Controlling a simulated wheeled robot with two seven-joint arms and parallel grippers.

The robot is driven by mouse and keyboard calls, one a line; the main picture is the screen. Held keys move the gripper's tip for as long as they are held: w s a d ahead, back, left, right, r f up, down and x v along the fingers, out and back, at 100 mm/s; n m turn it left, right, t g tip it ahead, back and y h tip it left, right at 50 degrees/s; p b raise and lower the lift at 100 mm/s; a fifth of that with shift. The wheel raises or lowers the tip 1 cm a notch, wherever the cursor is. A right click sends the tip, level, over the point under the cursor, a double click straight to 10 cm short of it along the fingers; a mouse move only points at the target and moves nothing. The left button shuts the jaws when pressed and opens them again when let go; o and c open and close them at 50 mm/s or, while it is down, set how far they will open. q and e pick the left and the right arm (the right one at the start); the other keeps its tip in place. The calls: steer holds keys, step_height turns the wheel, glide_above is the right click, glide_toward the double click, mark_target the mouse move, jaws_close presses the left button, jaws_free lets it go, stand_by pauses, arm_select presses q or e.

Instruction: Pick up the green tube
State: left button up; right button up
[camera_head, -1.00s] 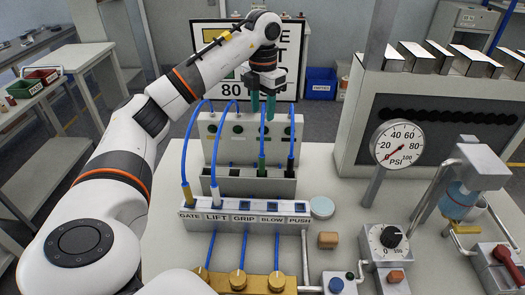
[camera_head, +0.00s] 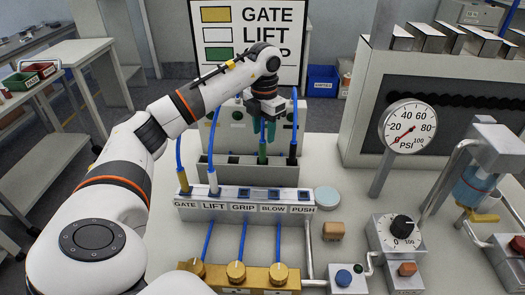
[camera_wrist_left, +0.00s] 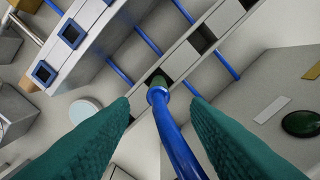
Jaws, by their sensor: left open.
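The green tube is a blue hose with a green end (camera_head: 262,152), standing in a slot of the grey rack (camera_head: 226,170). In the left wrist view its green end (camera_wrist_left: 159,79) sits in the slot and its blue hose runs toward the camera. My left gripper (camera_head: 264,135) is open above the rack, pointing down. In the wrist view its teal fingers (camera_wrist_left: 160,104) are on either side of the hose, with gaps on both sides. My right gripper is not in view.
A black-ended hose (camera_head: 292,153) stands right of the green one. Yellow-ended (camera_head: 183,181) and white-ended (camera_head: 213,180) hoses stand in the labelled port block (camera_head: 244,207) in front, at GATE and LIFT. A pressure gauge (camera_head: 408,127) stands to the right.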

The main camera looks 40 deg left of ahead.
mark_target(263, 141)
arm_select(q)
steer(key=shift+f, duration=0.55)
steer(key=f, duration=0.1)
steer(key=f+p, duration=0.1)
steer(key=f, duration=0.2)
steer(key=shift+s+f+p, duration=0.2)
steer(key=shift+s+p, duration=0.1)
steer(key=shift+p, duration=0.05)
steer(key=shift+f, duration=0.25)
steer(key=shift+c, duration=0.9)
jaws_close()
